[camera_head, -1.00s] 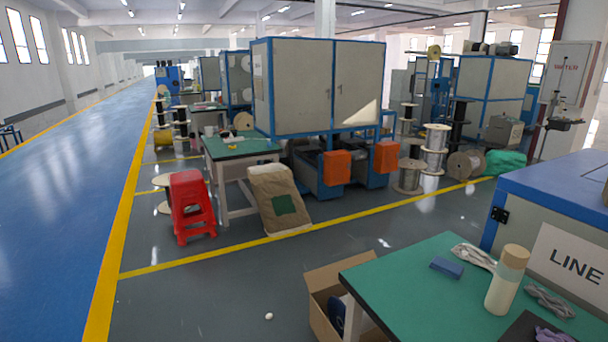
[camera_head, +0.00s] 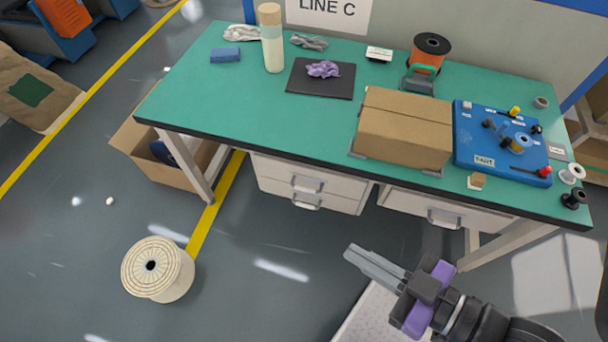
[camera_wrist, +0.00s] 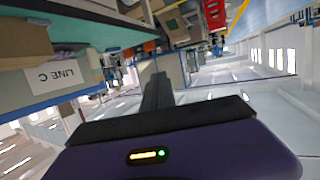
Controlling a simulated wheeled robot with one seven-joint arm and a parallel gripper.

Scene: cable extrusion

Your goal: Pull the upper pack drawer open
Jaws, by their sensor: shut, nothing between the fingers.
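A green-topped bench (camera_head: 210,90) stands ahead in the head view. Under its left part is a white unit with an upper drawer (camera_head: 275,172) and a lower drawer (camera_head: 285,198), each with a metal handle; both look shut. Another white drawer (camera_head: 410,204) with a handle sits under the right part, also looking shut. Which one is the pack drawer cannot be read. My gripper (camera_head: 350,252) is shut and empty, in front of the bench and apart from the handles. In the wrist view its dark fingers (camera_wrist: 158,88) point out together; no drawer handle shows there.
On the bench are a closed cardboard box (camera_head: 405,130), a blue panel (camera_head: 500,142), an orange spool (camera_head: 428,50), a bottle (camera_head: 272,40) and a black mat (camera_head: 318,85). An open carton (camera_head: 150,165) and a cable reel (camera_head: 157,268) stand on the floor at left.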

